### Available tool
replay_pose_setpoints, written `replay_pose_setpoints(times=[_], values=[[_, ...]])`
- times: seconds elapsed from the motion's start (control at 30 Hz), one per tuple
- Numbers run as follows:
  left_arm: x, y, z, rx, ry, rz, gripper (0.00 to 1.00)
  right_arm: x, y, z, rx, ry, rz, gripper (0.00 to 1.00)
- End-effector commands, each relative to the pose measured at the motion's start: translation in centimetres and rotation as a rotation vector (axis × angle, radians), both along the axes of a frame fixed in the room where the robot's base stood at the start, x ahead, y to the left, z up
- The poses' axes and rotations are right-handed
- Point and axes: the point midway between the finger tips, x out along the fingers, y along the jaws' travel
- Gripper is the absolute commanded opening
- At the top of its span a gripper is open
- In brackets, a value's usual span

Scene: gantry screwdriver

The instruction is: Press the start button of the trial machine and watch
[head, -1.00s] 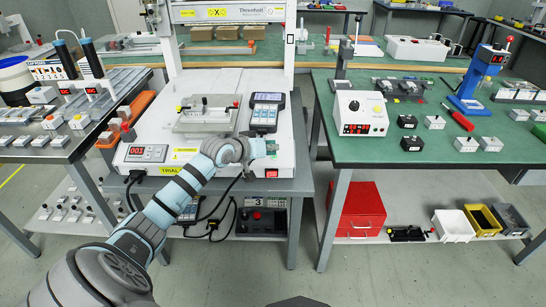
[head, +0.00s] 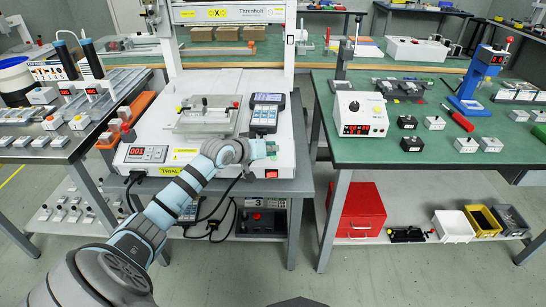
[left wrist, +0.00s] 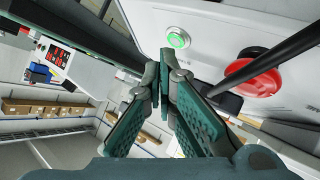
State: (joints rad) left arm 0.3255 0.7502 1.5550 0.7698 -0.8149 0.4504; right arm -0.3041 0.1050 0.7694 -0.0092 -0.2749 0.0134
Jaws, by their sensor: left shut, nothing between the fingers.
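The trial machine is a white gantry unit; its base (head: 228,160) carries a red number display (head: 147,153) and a yellow label at the front. My left gripper (head: 266,149) is at the right front of this base, below the handset. In the left wrist view my left gripper (left wrist: 164,62) is shut and empty. A round green button (left wrist: 179,40) with a pale rim shows just beyond its fingertips; whether they touch cannot be told. A red mushroom button (left wrist: 262,72) is to the right. Both buttons are not clearly visible in the head view. My right gripper is out of view.
A handset (head: 265,112) and a metal fixture (head: 207,114) sit on the machine's base. A black cable or rod crosses near the red button in the wrist view. Green-topped (head: 450,165) and grey (head: 55,140) benches with parts flank the machine.

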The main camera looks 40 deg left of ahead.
Motion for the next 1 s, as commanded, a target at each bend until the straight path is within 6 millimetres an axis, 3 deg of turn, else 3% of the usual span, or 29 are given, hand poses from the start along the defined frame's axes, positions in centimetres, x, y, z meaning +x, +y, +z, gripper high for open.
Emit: replay_pose_setpoints(times=[1.0], values=[[0.41, 0.23, -1.06, 0.001, 0.001, -0.001, 0.00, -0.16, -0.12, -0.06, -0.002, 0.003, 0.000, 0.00]])
